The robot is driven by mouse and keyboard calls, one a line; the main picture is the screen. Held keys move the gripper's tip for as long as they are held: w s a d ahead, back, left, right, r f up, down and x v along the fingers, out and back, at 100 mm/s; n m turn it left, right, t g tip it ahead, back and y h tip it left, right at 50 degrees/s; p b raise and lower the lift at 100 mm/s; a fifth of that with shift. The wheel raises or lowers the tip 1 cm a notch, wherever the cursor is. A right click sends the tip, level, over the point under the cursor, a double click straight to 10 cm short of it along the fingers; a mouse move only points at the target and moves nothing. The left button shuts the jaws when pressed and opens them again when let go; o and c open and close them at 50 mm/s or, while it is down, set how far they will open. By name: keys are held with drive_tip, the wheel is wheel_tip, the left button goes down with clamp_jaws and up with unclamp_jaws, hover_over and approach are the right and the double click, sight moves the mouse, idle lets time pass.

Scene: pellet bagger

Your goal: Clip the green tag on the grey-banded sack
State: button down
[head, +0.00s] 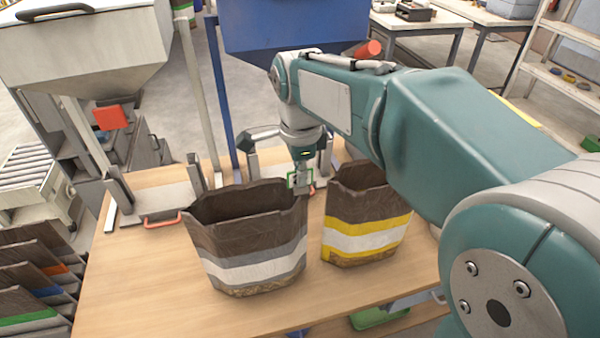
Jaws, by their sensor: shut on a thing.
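The grey-banded sack (250,265) stands open and upright on the wooden table, left of the yellow-banded sack (365,240). It is dark brown with white and grey bands. My gripper (300,181) points down at the right end of the grey-banded sack's rim. It is shut on the green tag (290,181), of which only green edges show around the fingers. I cannot tell whether the tag touches the rim or is just in front of or above it.
The table (130,275) is clear at front left. A grey hopper (85,50) and a blue hopper (290,25) stand behind, with metal posts and a red-handled plate (150,203) near the sacks. Folded sacks (35,270) stand at left.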

drive_tip(key=shift+s+f, duration=0.1)
drive_tip(key=shift+f, duration=0.2)
drive_tip(key=c, duration=0.7)
unclamp_jaws()
drive_tip(key=shift+r, duration=0.1)
drive_tip(key=r, duration=1.2)
drive_tip(key=shift+w+a, duration=0.15)
drive_tip(key=shift+w, duration=0.05)
drive_tip(key=s+d+f+n+t, duration=0.2)
drive_tip(key=s+d+f+n, duration=0.2)
drive_tip(key=s+n, duration=0.1)
drive_tip(key=s+d+f+n+t, duration=0.1)
drive_tip(key=s+d+f+n, duration=0.3)
drive_tip(key=s+d+n, duration=0.1)
drive_tip(key=s+d+f+n+t, duration=0.2)
drive_tip(key=s+d+f+n, duration=0.2)
drive_tip(key=s+d+n, duration=0.1)
drive_tip(key=shift+s+f+t, duration=0.3)
drive_tip(key=shift+s+f, duration=0.1)
drive_tip(key=shift+s, duration=0.45)
